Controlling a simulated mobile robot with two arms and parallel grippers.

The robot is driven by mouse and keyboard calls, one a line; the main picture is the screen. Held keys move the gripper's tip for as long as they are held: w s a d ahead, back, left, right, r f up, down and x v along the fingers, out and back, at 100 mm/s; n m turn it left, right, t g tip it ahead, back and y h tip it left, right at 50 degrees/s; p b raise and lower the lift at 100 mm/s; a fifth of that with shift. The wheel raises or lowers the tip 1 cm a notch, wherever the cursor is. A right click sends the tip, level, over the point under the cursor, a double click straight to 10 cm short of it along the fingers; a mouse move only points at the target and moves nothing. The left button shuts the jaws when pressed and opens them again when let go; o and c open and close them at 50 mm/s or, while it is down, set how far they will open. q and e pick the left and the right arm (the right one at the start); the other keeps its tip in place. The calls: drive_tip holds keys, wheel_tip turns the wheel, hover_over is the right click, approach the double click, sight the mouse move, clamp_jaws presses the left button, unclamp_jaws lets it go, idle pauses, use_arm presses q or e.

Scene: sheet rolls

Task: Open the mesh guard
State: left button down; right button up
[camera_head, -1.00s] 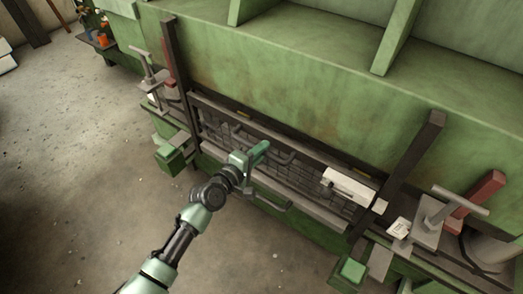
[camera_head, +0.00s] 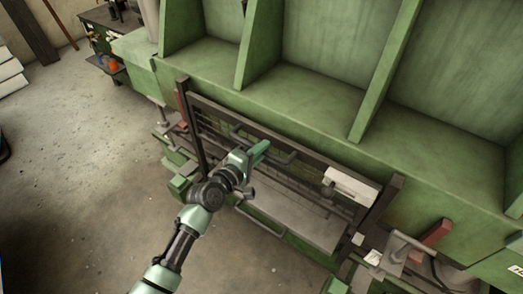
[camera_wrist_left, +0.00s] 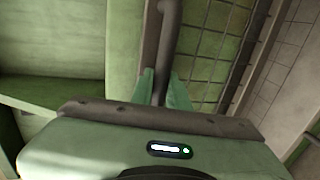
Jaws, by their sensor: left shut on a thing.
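The mesh guard (camera_head: 210,125) is a dark-framed panel of wire mesh between two dark posts on the front of the green machine. It stands raised, with a grey flat bed (camera_head: 300,218) exposed below it. Its mesh also shows in the left wrist view (camera_wrist_left: 213,45). My left gripper (camera_head: 258,153) is at the guard's front, shut on its dark bar handle (camera_head: 279,157). In the left wrist view the handle (camera_wrist_left: 168,35) runs between my two green fingertips (camera_wrist_left: 162,88). My right gripper is not in view.
A white box (camera_head: 351,185) sits at the guard's right end. Dark posts stand at the left (camera_head: 190,130) and right (camera_head: 380,207). A lower bar (camera_head: 262,222) juts out in front of the bed. Open concrete floor (camera_head: 90,190) lies to the left.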

use_arm(q)
drive_tip(key=shift+r, duration=0.2)
drive_tip(key=c, duration=1.4)
unclamp_jaws()
drive_tip(key=shift+f, duration=0.1)
drive_tip(key=shift+o, duration=0.2)
drive_tip(key=b+v, duration=0.1)
drive_tip(key=v, duration=0.6)
drive_tip(key=shift+s+a, duration=0.3)
